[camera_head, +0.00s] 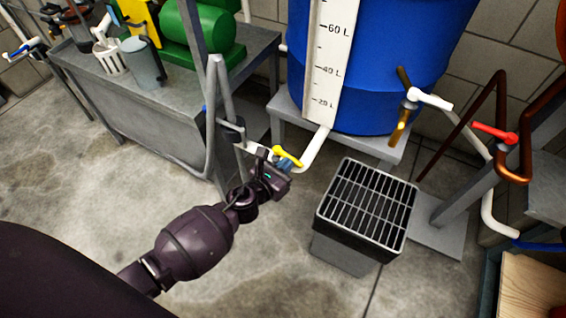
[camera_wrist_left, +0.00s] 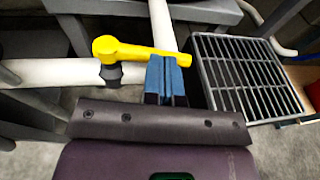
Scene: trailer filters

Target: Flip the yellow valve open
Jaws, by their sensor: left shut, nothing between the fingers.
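The yellow valve (camera_head: 285,155) has a lever handle and sits on a white pipe low in front of the blue barrel. In the left wrist view the yellow handle (camera_wrist_left: 135,52) reaches rightward from its pivot above a dark fitting. My left gripper (camera_head: 286,165) is at the valve, its blue fingertips together and empty. In the left wrist view the fingertips (camera_wrist_left: 168,76) are at the near side of the handle's free end; I cannot tell whether they touch it. The fingertips hide part of the pipe behind. My right gripper is not in view.
The blue barrel (camera_head: 385,60) stands on a grey stand (camera_head: 284,108). A grated drain box (camera_head: 366,205) is right of my left gripper. A grey workbench (camera_head: 160,110) is at the left. A red valve handle (camera_head: 495,133) is on pipes at the right.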

